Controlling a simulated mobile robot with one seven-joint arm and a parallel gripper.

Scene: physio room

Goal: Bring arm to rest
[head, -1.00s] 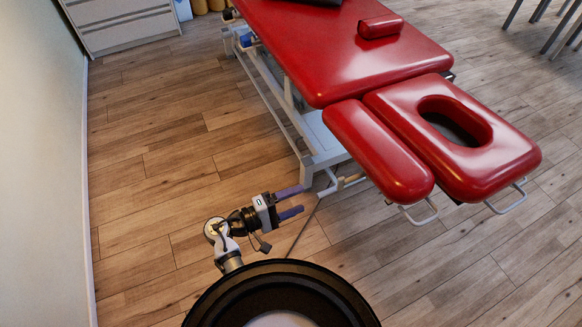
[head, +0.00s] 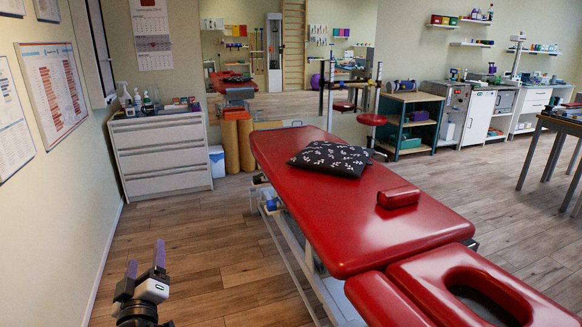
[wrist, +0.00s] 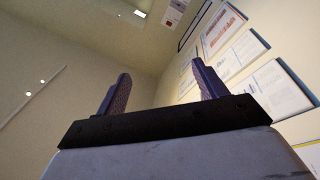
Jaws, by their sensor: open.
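My gripper (head: 146,262) is at the lower left of the head view, its purple fingers pointing up. In the wrist view my gripper (wrist: 160,88) shows its two fingers spread apart with nothing between them. It is open and empty, clear of the red treatment table (head: 335,235) to its right. Most of my arm is out of view below.
The left wall with posters (head: 52,92) is close to my gripper; a poster (wrist: 222,28) also shows in the wrist view. A white drawer cabinet (head: 162,155) stands farther back. A dark patterned cushion (head: 330,158) and a red roll (head: 398,197) lie on the table. Wooden floor between is clear.

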